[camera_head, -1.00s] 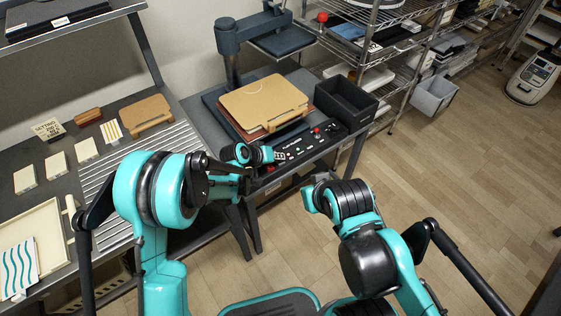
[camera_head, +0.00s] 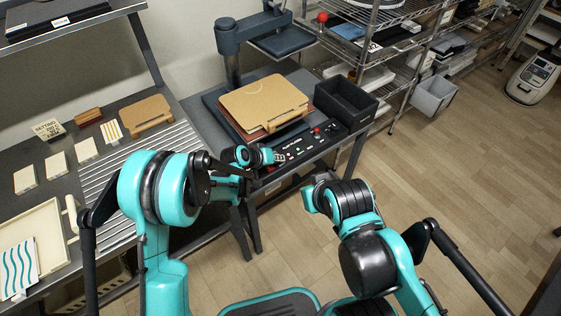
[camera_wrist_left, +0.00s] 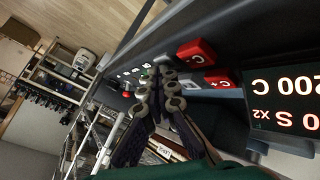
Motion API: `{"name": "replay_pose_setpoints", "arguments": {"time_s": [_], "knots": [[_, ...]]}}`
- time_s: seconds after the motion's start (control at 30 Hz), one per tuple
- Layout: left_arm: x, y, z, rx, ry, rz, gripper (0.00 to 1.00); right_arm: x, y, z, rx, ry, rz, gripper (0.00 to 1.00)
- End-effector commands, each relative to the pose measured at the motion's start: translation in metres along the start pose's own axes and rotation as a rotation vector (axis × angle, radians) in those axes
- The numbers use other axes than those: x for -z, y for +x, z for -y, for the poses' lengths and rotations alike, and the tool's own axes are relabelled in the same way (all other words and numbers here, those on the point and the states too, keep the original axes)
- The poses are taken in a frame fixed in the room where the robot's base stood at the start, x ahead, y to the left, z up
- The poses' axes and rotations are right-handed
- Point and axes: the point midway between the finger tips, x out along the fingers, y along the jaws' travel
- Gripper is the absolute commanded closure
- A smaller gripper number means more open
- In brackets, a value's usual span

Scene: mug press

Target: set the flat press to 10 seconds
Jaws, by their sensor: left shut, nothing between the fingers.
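The flat press (camera_head: 262,106) stands on a dark table, its control panel (camera_head: 306,142) along the front edge. My left gripper (camera_head: 280,158) is shut and empty at the panel's left end. In the left wrist view its fingertips (camera_wrist_left: 160,72) are close together by a pale button (camera_wrist_left: 164,60); I cannot tell whether they touch it. Two red buttons (camera_wrist_left: 196,52) and another pale button (camera_wrist_left: 188,82) are beside them. The lit display (camera_wrist_left: 290,100) appears upside down, with "200 C" and a seconds line ending in 0; its leading part is unclear. My right gripper's fingers are hidden behind its wrist.
A black open bin (camera_head: 346,101) stands right of the press. A red knob (camera_head: 317,131) sits on the panel. A wire shelf (camera_head: 390,62) is behind to the right. A slatted worktable (camera_head: 110,185) with boards and blocks is at left.

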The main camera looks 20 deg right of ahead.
Motion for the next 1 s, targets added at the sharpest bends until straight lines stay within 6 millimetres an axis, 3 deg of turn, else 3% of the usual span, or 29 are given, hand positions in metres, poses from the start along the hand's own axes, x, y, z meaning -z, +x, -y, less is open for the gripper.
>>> {"name": "replay_pose_setpoints", "arguments": {"time_s": [1.0], "knots": [[0.015, -0.02, -0.015, 0.0, 0.0, 0.0, 1.0, 0.01, -0.014, 0.0, 0.0, 0.0, 0.0, 1.0]]}}
